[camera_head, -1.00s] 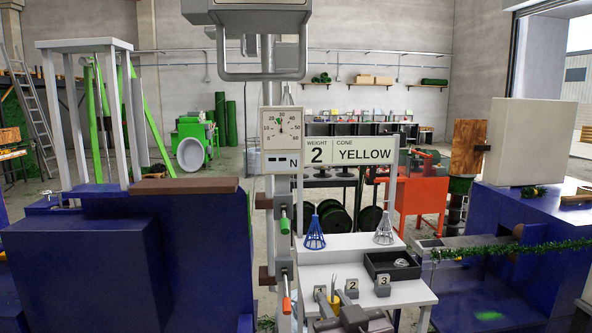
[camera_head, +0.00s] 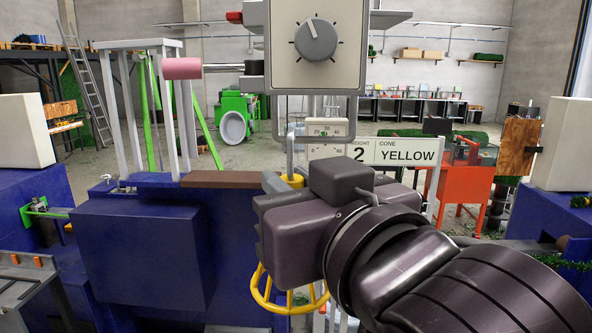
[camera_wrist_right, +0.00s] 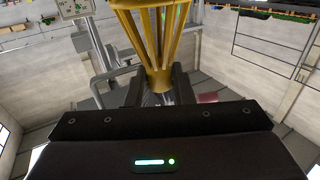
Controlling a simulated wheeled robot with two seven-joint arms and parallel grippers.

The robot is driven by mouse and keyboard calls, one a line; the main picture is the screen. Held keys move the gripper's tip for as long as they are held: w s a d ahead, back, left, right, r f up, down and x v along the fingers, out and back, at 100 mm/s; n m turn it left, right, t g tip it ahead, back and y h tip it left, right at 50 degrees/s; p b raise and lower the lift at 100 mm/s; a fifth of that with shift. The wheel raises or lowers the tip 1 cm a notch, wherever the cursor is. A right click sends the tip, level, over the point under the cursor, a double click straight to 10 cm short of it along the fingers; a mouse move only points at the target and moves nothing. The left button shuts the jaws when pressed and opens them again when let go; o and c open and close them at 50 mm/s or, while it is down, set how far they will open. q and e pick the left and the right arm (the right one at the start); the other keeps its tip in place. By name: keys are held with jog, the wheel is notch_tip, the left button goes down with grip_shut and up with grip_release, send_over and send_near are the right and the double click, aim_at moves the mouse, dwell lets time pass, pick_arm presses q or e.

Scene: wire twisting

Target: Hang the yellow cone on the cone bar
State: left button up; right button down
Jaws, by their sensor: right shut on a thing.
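My right gripper (camera_head: 285,235) is shut on the yellow cone (camera_head: 290,309), whose ribbed lower ring shows below the gripper and whose top shows just above it. The gripper body hides the cone's middle. In the right wrist view, the fingers (camera_wrist_right: 160,90) close on the cone's narrow end, and its yellow ribs (camera_wrist_right: 155,35) spread upward in the picture. A grey U-shaped bar (camera_head: 352,115), apparently the cone bar, hangs below the dial box. A grey hook (camera_head: 290,150) rises from the cone's top near this bar; I cannot tell whether they touch. My left gripper is not in view.
The dial box (camera_head: 316,45) is close above the gripper. A pink cylinder (camera_head: 182,68) sticks out left of it. The sign (camera_head: 400,152) reads weight 2, cone yellow. A blue machine (camera_head: 140,255) stands at the left. The floor behind is open.

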jog(key=shift+w, duration=1.6)
jog(key=shift+w+f, duration=0.25)
jog(key=shift+w, duration=0.7)
jog(key=shift+w+f, duration=0.25)
jog(key=shift+w, duration=0.75)
jog(key=shift+w+f, duration=0.25)
jog(key=shift+w, duration=0.7)
jog(key=c, duration=1.2)
grip_release()
